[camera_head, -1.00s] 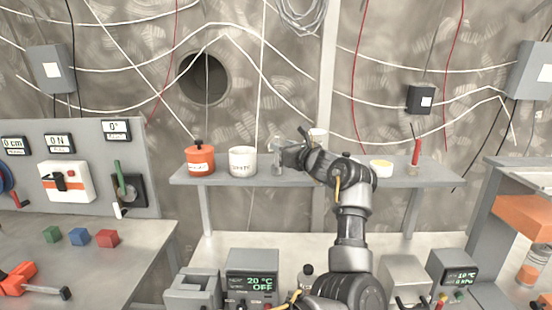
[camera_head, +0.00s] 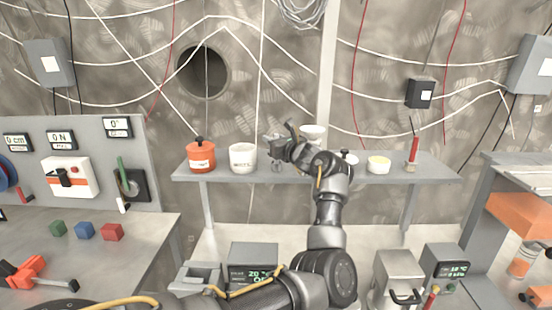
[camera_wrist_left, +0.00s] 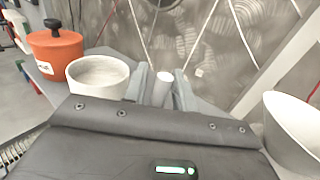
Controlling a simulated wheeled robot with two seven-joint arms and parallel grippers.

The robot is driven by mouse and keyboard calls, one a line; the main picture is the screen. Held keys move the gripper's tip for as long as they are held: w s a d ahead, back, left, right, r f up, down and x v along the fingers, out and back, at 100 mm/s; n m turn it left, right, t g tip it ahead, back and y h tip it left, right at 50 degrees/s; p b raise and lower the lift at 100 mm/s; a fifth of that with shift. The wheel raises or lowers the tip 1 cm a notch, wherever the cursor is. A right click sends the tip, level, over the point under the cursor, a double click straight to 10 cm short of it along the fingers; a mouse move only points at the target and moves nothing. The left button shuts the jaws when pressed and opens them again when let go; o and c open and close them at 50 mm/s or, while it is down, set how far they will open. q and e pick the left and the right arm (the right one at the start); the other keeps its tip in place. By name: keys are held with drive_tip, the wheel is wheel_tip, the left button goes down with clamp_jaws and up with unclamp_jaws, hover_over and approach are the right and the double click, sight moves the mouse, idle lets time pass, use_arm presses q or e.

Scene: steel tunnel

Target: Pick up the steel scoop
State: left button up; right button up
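My left gripper (camera_head: 279,150) is at the middle of the grey shelf (camera_head: 225,176), right of a white cup (camera_head: 242,157). In the left wrist view its two fingers (camera_wrist_left: 162,90) stand apart, on either side of a light grey, rounded upright piece (camera_wrist_left: 162,88). This piece may be the steel scoop's handle; I cannot tell whether the fingers touch it. The rest of it is hidden behind the gripper body. No other steel scoop can be made out in the head view. My right gripper is not in view.
An orange lidded pot (camera_head: 201,156) stands left of the cup. A white bowl (camera_wrist_left: 291,130) is close on the gripper's right side. Instruments sit on the bench below.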

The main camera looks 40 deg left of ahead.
use_arm(q)
drive_tip(key=shift+a, duration=0.15)
clamp_jaws()
drive_tip(key=s+d+r+b, duration=0.6)
drive_tip(key=d+r+b, duration=0.3)
drive_tip(key=d+r, duration=0.3)
drive_tip(key=shift+s+d+r, duration=0.2)
drive_tip(key=shift+d+r, duration=0.15)
drive_tip(key=shift+r, duration=0.2)
